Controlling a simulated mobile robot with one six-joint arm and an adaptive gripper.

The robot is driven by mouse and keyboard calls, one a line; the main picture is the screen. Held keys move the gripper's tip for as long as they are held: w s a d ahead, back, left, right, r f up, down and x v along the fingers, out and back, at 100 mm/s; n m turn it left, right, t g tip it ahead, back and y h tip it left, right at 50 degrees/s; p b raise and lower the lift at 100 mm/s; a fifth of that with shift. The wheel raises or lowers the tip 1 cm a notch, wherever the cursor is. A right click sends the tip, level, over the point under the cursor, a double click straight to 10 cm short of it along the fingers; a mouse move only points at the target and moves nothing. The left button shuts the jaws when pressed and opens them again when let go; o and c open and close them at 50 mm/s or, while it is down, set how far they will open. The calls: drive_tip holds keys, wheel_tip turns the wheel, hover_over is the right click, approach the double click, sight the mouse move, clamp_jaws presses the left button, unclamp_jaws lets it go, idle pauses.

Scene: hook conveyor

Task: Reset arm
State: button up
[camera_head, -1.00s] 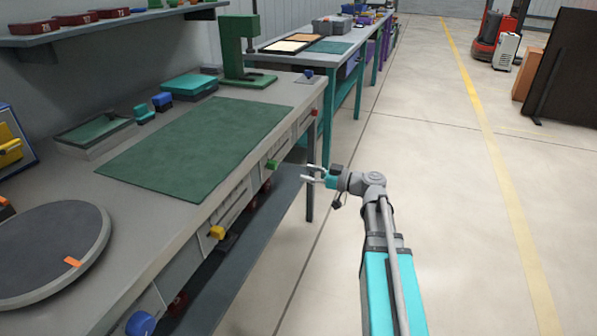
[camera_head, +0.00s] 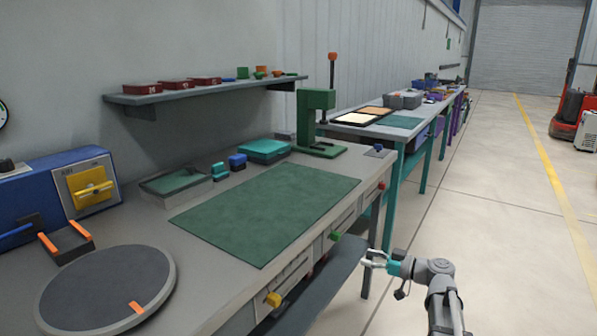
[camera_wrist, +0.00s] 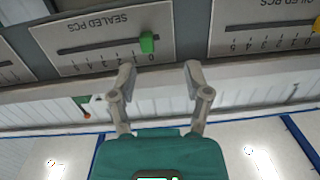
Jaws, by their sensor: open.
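My gripper (camera_head: 372,258) is at the lower right in the head view, in front of the workbench's front edge and apart from it. It is open with nothing between its fingers. In the wrist view my gripper (camera_wrist: 158,82) also shows open, its two fingers apart. Beyond the fingers is a bench front panel (camera_wrist: 105,45) with a scale, the words "SEALED PCS" and a green slider knob (camera_wrist: 147,42). The view there is upside down. The green knob also shows in the head view (camera_head: 335,236).
The workbench carries a green mat (camera_head: 270,208), a round turntable (camera_head: 75,300), a green press (camera_head: 318,115) and a blue box with a yellow handle (camera_head: 90,187). A shelf (camera_head: 200,92) hangs above. Open floor (camera_head: 500,220) lies to the right.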

drive_tip(key=s+a+f+m+g+h, duration=0.3)
drive_tip(key=s+a+f+g+h, duration=0.15)
drive_tip(key=f, duration=0.25)
drive_tip(key=s+a+f+m+g+h, duration=0.3)
drive_tip(key=s+a+f, duration=0.1)
drive_tip(key=s+f, duration=0.25)
drive_tip(key=s+d+f+m+g+h, duration=0.25)
drive_tip(key=s+m+h, duration=0.2)
drive_tip(key=h, duration=0.25)
wheel_tip(320, 180, up, 31)
drive_tip(key=p, duration=3.2)
drive_tip(key=shift+s, duration=0.25)
drive_tip(key=shift+y, duration=0.25)
drive_tip(key=shift+c, duration=0.4)
drive_tip(key=shift+s, duration=0.1)
